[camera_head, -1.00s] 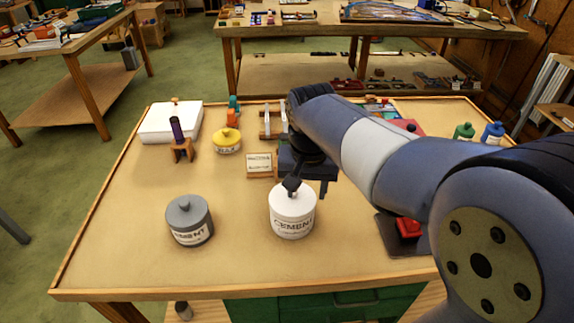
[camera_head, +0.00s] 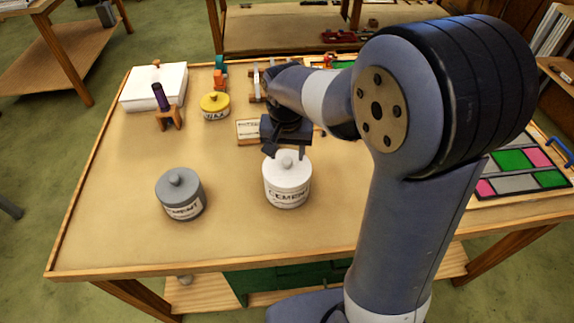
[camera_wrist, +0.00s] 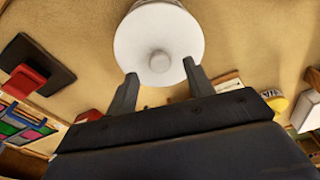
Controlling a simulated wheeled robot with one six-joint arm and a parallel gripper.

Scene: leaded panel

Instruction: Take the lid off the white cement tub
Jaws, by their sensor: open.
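The white cement tub (camera_head: 287,192) stands upright near the front middle of the worktable. Its white lid (camera_head: 288,173) is on, with a round knob on top. In the wrist view the lid (camera_wrist: 160,30) is seen from above, its knob just beyond the fingertips. My gripper (camera_head: 286,153) is at the tub's far side, close to the knob. In the wrist view its two fingers (camera_wrist: 159,82) are apart with nothing held between them. I cannot tell whether a finger touches the lid.
A grey cement tub (camera_head: 181,196) stands to the left. Behind are a yellow wax tub (camera_head: 215,106), a labelled block (camera_head: 249,132) and a white box (camera_head: 153,88). A red object (camera_wrist: 24,82) on a dark plate lies beside the tub. The table's front left is clear.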

